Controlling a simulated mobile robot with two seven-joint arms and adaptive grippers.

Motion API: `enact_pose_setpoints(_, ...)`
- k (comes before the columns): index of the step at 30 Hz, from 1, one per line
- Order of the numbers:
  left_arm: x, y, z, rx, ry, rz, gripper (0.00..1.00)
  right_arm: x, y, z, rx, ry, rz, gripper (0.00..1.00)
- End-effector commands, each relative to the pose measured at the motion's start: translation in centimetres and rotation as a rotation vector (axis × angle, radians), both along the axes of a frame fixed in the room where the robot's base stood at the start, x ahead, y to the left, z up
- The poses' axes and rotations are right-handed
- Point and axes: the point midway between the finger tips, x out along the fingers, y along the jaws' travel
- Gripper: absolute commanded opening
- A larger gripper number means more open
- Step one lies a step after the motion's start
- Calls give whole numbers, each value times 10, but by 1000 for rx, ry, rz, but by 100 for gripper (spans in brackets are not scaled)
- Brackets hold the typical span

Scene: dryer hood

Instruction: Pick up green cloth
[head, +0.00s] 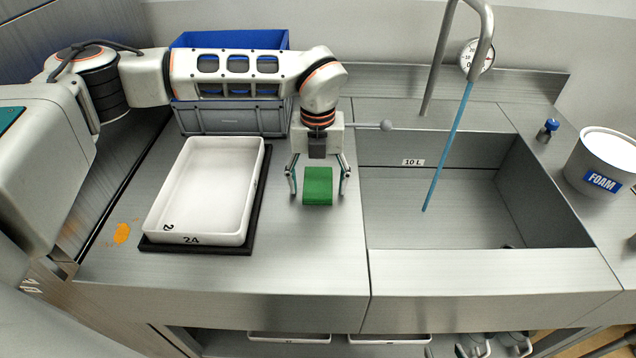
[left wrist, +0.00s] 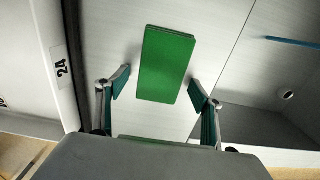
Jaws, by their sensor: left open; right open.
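The green cloth (head: 318,186) is a small flat folded rectangle on the steel counter, between the white tray and the sink. It also shows in the left wrist view (left wrist: 166,64), lying ahead of and between the fingertips. My left gripper (head: 319,190) is open, pointing down over the cloth, with one finger on each side of it. In the left wrist view the fingers (left wrist: 158,88) are apart and nothing is held. I cannot tell the exact height of the fingertips above the counter. My right gripper is not in view.
A white tray (head: 247,172) marked 24 sits on a black mat left of the cloth. Blue and grey crates (head: 228,119) stand behind my left arm. The sink (head: 435,205), with a tap and falling blue stream, is to the right. A FOAM tub (head: 590,158) stands far right.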

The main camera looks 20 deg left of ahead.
Motion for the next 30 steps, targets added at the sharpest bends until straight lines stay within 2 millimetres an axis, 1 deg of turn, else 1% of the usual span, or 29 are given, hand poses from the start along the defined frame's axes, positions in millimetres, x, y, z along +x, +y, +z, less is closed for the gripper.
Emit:
enact_pose_setpoints(3, 0, 0, 0, 0, 0, 0, 67, 0, 0, 0, 0, -1, 0, 41)
enact_pose_setpoints(4, 0, 0, 0, 0, 0, 0, 64, 0, 0, 0, 0, -1, 0, 41)
enact_pose_setpoints(5, 0, 0, 0, 0, 0, 0, 56, 0, 0, 0, 0, -1, 0, 41)
enact_pose_setpoints(6, 0, 0, 0, 0, 0, 0, 46, 0, 0, 0, 0, -1, 0, 41)
enact_pose_setpoints(8, 0, 0, 0, 0, 0, 0, 30, 0, 0, 0, 0, -1, 0, 41)
enact_pose_setpoints(9, 0, 0, 0, 0, 0, 0, 29, 0, 0, 0, 0, 0, 0, 41)
enact_pose_setpoints(18, 0, 0, 1, 0, 0, -1, 28, -1, -1, -3, -2, 5, -1, 41)
enact_pose_setpoints(23, 1, 0, 8, 0, -2, -1, 28, -1, -1, -4, -2, 7, -1, 41)
enact_pose_setpoints(26, 1, 0, 17, 0, -3, -1, 28, -1, -1, -5, -2, 7, -1, 41)
enact_pose_setpoints(29, 1, 0, 33, -2, -4, -2, 28, -2, -1, -6, -2, 7, -1, 41)
enact_pose_setpoints(30, 2, 0, 42, -1, -5, -1, 28, -2, -1, -7, -2, 7, -1, 41)
